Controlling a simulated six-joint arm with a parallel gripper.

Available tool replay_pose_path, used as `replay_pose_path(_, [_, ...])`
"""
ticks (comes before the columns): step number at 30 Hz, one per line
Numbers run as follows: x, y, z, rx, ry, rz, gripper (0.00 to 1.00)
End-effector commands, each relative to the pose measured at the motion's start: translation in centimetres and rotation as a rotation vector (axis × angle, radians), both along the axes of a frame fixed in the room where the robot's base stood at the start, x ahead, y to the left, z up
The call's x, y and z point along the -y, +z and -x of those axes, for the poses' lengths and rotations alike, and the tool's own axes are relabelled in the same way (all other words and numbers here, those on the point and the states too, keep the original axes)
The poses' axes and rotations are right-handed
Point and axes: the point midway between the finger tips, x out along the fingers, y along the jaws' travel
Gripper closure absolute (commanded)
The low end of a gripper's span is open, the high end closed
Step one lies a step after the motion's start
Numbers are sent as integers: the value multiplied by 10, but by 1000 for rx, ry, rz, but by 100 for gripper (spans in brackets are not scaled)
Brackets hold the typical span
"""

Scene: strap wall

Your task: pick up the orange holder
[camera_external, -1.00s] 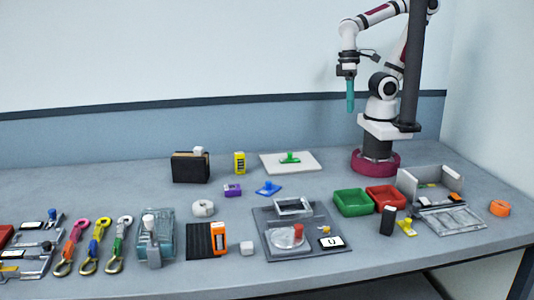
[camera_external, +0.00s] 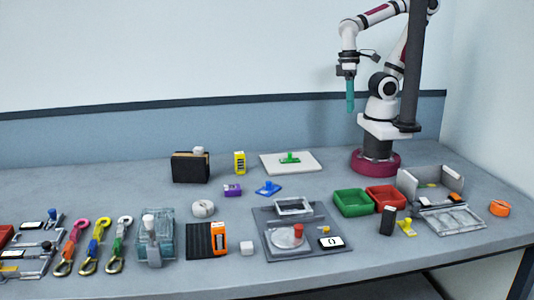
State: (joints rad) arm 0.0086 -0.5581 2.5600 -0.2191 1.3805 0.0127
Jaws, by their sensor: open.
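Two orange things could be the holder, and I cannot tell which is meant. One is an upright orange block (camera_external: 219,238) with a pale label, standing at the right end of a black ridged pad (camera_external: 200,242) near the front of the table. The other is a small round orange piece (camera_external: 499,208) with a dark opening, alone at the far right. My gripper (camera_external: 350,98), with teal fingers, hangs high above the back right of the table, pointing down. It is open and empty, far from both orange things.
Green (camera_external: 353,203) and red (camera_external: 386,198) trays and a grey open box (camera_external: 430,182) stand at right. Coloured straps (camera_external: 97,245) lie at left.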

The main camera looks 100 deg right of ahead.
Motion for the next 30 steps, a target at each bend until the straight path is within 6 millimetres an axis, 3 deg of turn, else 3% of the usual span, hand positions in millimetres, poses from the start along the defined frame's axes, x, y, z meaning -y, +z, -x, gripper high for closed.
replay_pose_path(7, [2, 0, -1, -4, 19, 12, 28])
replay_pose_path(10, [22, -5, -16, -41, 239, 155, 28])
replay_pose_path(11, [32, -6, -28, -59, 366, 233, 28])
replay_pose_path(13, [51, -9, -75, -103, 759, 460, 28])
replay_pose_path(14, [53, -9, -104, -120, 954, 567, 28])
replay_pose_path(15, [45, -11, -145, -141, 1222, 712, 28])
replay_pose_path(17, [9, -17, -209, -169, 1639, 936, 28])
replay_pose_path(18, [-32, -26, -246, -184, 1918, 1090, 28])
replay_pose_path(19, [-70, -35, -269, -192, 2119, 1207, 28])
replay_pose_path(21, [-158, -61, -296, -204, 2509, 1456, 28])
replay_pose_path(22, [-192, -72, -299, -205, 2641, 1549, 28])
replay_pose_path(23, [-221, -83, -298, 199, -2640, -1567, 28])
replay_pose_path(24, [-255, -97, -294, 181, -2498, -1508, 28])
replay_pose_path(27, [-307, -120, -280, 153, -2269, -1417, 28])
replay_pose_path(30, [-324, -131, -280, 145, -2191, -1389, 28])
